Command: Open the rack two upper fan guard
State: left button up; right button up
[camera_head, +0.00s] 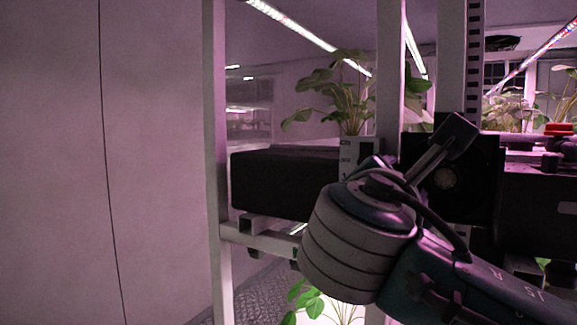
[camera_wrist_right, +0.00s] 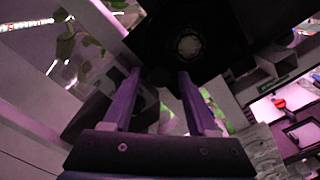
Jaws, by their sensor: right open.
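The upper fan unit is a black square with a round pale hub. It shows in the head view (camera_head: 472,182), partly behind my right arm, and at the top of the right wrist view (camera_wrist_right: 215,22). I cannot make out the guard's edge, or whether it is open or shut. My right gripper (camera_wrist_right: 161,77) has its two purple fingers apart, with nothing seen held between them. The fingertips point toward the lower edge of the black fan unit; contact cannot be told. In the head view, my right arm hides the fingers. My left gripper is not in view.
Pale rack posts (camera_head: 391,70) stand beside the fan. A long black trough (camera_head: 285,182) sits on a rack bar left of my right arm, with leafy plants (camera_head: 345,92) above it. A red knob (camera_head: 559,129) is at the right. A plain wall (camera_head: 160,160) fills the left.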

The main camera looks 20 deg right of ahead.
jog(key=shift+c, duration=0.3)
grip_shut()
dwell(1.1)
